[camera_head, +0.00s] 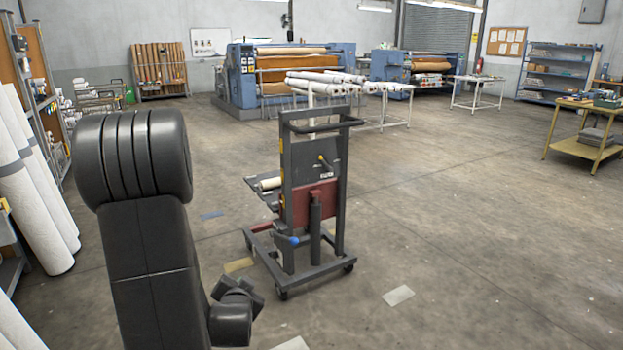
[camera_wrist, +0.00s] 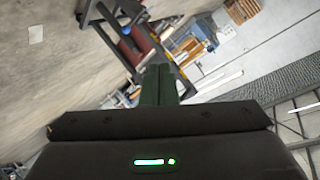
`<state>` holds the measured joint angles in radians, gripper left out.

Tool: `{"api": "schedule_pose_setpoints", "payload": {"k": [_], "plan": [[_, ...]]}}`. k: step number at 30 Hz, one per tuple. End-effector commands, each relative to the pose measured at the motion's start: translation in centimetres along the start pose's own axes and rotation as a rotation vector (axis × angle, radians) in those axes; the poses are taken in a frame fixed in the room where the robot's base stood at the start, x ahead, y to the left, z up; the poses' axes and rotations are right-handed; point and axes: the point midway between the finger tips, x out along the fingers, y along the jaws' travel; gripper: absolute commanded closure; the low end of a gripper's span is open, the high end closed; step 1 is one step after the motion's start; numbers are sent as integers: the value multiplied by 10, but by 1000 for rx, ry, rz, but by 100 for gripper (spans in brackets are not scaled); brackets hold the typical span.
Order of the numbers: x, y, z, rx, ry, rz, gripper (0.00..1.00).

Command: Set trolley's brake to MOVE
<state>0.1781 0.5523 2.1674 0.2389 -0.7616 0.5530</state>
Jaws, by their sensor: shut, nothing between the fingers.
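The trolley (camera_head: 312,190) stands upright on the floor in the middle of the head view, a dark frame on castors with a red panel and a top handle. A small yellow-tipped lever (camera_head: 324,161) sits on its upper panel above a small label too small to read. A blue-knobbed lever (camera_head: 294,241) sits low on it. I cannot tell which is the brake or how it is set. In the wrist view the trolley (camera_wrist: 142,43) shows tilted beyond the fingers. My gripper (camera_wrist: 158,72) is shut and empty, apart from the trolley. Its fingertips are not visible in the head view.
A pale roll (camera_head: 269,183) lies on the trolley's shelf. White rolls (camera_head: 36,190) lean at the left. A table of rolls (camera_head: 330,84) and a blue press (camera_head: 243,78) stand behind; a yellow bench (camera_head: 583,145) is at right. The floor around the trolley is mostly clear.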

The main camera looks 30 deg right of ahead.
Motion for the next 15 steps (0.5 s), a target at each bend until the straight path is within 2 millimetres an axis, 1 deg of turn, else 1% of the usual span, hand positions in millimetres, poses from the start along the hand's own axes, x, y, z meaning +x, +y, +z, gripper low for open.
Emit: {"api": "schedule_pose_setpoints", "payload": {"k": [1, 3, 6, 10, 12, 15], "plan": [[18, 16, 5, 42, 71, -11, 100], [34, 28, -1, 100, 181, -38, 100], [50, 48, -8, 172, 338, -86, 100], [59, 73, -13, 239, 522, -157, 100], [60, 85, -14, 263, 604, -194, 100], [58, 96, -14, 282, 694, -242, 100]]}}
